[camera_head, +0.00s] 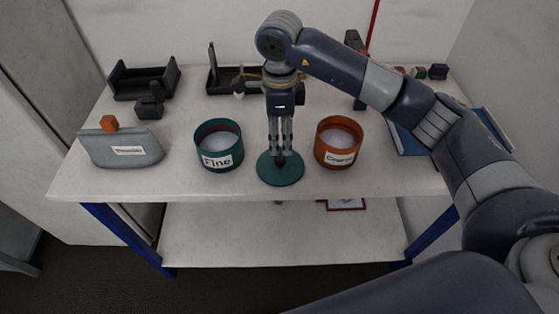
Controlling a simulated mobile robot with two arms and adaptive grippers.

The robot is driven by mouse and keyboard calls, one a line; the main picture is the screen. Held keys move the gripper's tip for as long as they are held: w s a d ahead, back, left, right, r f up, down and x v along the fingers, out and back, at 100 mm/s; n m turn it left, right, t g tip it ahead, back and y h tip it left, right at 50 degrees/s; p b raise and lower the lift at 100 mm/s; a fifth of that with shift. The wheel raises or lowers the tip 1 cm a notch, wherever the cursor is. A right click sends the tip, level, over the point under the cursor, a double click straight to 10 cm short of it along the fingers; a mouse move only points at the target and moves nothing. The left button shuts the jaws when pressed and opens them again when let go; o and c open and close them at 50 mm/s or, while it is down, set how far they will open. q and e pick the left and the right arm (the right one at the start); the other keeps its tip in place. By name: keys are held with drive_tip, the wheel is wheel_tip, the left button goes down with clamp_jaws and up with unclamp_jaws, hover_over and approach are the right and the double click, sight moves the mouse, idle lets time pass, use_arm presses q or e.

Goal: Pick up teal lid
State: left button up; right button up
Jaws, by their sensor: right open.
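The teal lid (281,179) is a flat round disc lying on the white table near its front edge, with a dark knob at its middle. My right gripper (280,156) points straight down over the lid, with its fingertips at the knob. It is open, and I cannot tell whether the fingers touch the knob. The knob is partly hidden by the fingers. My left gripper is not in the view.
A teal tub (219,146) labelled "Fine" stands just left of the lid, and an orange tub (338,142) just right. Black holders (143,80) and a blue tray (412,141) are farther out.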

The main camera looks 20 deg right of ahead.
sight(280, 157)
wheel_tip(280, 157, down, 2)
drive_tip(key=shift+f, duration=0.25)
drive_tip(key=shift+s+f+p, duration=0.1)
drive_tip(key=shift+f+p, duration=0.2)
drive_tip(key=shift+p, duration=0.2)
drive_tip(key=f+p, duration=0.1)
drive_tip(key=f, duration=0.3)
drive_tip(key=shift+s+p, duration=0.2)
drive_tip(key=shift+p, duration=0.2)
drive_tip(key=shift+f, duration=0.25)
drive_tip(key=c, duration=1)
